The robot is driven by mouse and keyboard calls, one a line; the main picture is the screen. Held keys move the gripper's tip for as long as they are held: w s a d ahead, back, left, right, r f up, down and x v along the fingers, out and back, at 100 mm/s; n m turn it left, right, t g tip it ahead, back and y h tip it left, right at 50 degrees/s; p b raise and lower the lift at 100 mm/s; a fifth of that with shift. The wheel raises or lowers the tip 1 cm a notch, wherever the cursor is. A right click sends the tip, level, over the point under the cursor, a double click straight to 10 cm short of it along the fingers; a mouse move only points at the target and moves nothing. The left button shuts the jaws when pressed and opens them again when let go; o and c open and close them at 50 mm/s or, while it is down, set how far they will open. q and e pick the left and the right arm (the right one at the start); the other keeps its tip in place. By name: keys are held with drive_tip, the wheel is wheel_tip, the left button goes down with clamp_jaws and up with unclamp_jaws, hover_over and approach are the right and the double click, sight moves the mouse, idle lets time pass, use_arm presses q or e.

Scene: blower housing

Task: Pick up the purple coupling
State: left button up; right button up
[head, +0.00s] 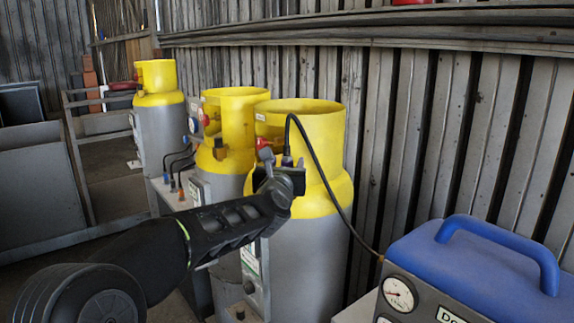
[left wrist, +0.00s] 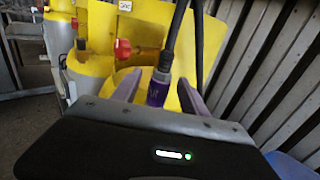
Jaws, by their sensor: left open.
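The purple coupling (left wrist: 157,92) hangs at the lower end of a black hose (left wrist: 178,40) in the left wrist view. It shows as a small dark purple piece (head: 287,160) in the head view, in front of the nearest yellow-topped cylinder (head: 322,187). My left gripper (left wrist: 159,80) is open, with one finger on each side of the coupling. I cannot tell whether either finger touches it. In the head view the left gripper (head: 275,166) is at the cylinder's yellow collar and partly hides the coupling's surroundings. My right gripper is not in view.
A red valve handle (left wrist: 122,49) is left of the coupling. Other yellow-topped cylinders (head: 226,170) (head: 160,110) stand further back. The hose runs down to a blue-topped machine with a gauge (head: 470,250) at the right. A corrugated wall (head: 420,150) stands behind.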

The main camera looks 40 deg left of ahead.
use_arm(q)
drive_tip(key=shift+w+a, duration=0.3)
drive_tip(key=shift+w, duration=0.25)
drive_tip(key=shift+c, duration=0.3)
clamp_jaws()
idle(0.4)
